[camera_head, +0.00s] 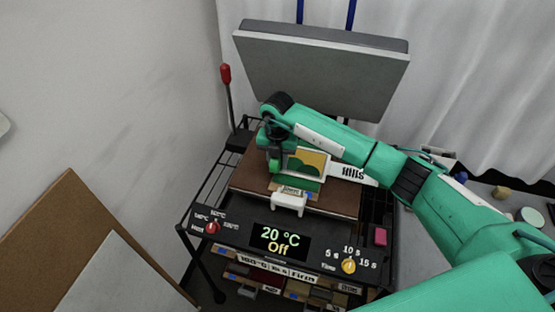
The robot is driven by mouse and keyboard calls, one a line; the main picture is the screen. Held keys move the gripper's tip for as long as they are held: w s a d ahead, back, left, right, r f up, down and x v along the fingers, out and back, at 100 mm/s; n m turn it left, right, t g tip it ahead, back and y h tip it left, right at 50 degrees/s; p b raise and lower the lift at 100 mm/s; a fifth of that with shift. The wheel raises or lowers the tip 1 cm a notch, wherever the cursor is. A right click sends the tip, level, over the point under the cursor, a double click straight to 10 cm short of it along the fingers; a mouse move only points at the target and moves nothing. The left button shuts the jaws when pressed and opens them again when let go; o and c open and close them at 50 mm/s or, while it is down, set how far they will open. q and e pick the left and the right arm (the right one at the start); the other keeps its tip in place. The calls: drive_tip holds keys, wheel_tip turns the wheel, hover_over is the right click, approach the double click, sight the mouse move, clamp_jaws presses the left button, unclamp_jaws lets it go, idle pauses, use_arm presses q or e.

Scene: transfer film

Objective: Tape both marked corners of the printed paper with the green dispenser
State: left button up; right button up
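The printed paper (335,171) lies on the brown board of the press, with a yellow and green picture and the word "Hills" at its right. My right arm comes in from the right and reaches over the paper. My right gripper (275,165) points down at the paper's left edge and hides part of it. Bright green shows at the fingertips; I cannot tell whether this is the green dispenser or part of the gripper. The fingers are too small and dark to tell open from shut. The marked corners cannot be made out. My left gripper is not in view.
The press has a raised grey upper plate (320,82) behind the arm, a white front handle (289,203) and a control panel (275,240) reading "20 °C Off". A red-tipped lever (226,75) stands at the left. A pink block (381,236) lies at the right.

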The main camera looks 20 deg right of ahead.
drive_tip(key=shift+f+b, duration=0.35)
drive_tip(key=shift+f, duration=0.05)
idle(1.4)
drive_tip(key=shift+r+p, duration=0.55)
drive_tip(key=shift+r, duration=0.35)
drive_tip(key=shift+r+p, duration=1.25)
drive_tip(key=shift+r, duration=1.4)
